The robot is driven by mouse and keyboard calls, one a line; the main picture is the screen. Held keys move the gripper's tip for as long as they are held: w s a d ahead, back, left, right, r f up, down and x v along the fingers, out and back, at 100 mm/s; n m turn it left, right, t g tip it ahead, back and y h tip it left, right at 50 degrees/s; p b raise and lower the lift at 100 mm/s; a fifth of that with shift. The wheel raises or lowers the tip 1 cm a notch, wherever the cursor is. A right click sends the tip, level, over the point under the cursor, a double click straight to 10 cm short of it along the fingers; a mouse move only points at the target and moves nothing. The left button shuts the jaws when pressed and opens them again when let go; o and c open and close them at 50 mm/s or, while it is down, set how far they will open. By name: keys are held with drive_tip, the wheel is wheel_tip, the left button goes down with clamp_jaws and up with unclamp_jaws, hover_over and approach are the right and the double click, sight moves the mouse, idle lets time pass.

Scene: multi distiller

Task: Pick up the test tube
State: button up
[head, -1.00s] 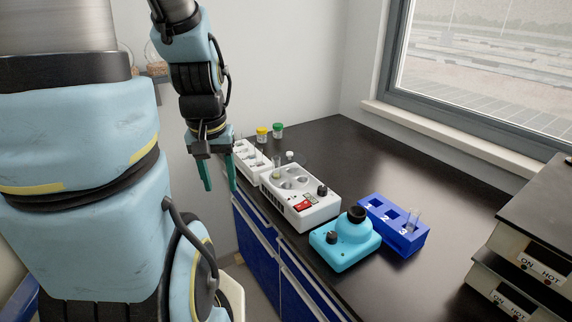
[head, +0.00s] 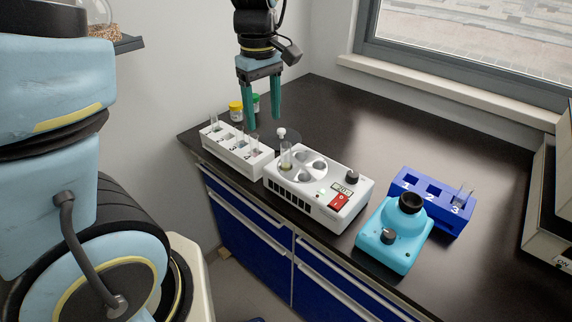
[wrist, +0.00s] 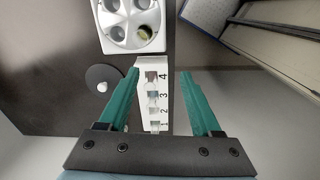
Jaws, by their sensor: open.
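My gripper (head: 263,121) is open and empty, pointing down above the white numbered rack (head: 262,172) at the far end of the bench. Clear test tubes stand in this rack, one at its left end (head: 214,124) and others farther right, partly behind my fingers. Another test tube (head: 286,156) stands upright in the white heater block (head: 312,212). One more test tube (head: 461,194) is in slot 3 of the blue rack (head: 426,203). In the wrist view, the white rack (wrist: 169,120) lies between my fingers (wrist: 160,75), its numbers 1 to 4 visible.
A turquoise mixer (head: 385,240) stands between the heater and the blue rack. Yellow-capped (head: 236,111) and green-capped jars stand behind the white rack. A dark disc with a white knob (head: 282,133) is beside the heater. The bench toward the window is clear.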

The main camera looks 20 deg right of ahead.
sight(286, 145)
drive_tip(key=shift+n, duration=0.4)
drive_tip(key=d, duration=0.1)
drive_tip(key=s+d, duration=0.1)
drive_tip(key=d, duration=0.2)
drive_tip(key=shift+s, duration=0.25)
drive_tip(key=shift+s+f, duration=0.1)
drive_tip(key=shift+f, duration=0.05)
drive_tip(key=f, duration=1)
drive_tip(key=shift+d+f+p, duration=0.15)
drive_tip(key=shift+d+p, duration=0.05)
drive_tip(key=shift+p, duration=0.1)
drive_tip(key=shift+c, duration=0.3)
clamp_jaws()
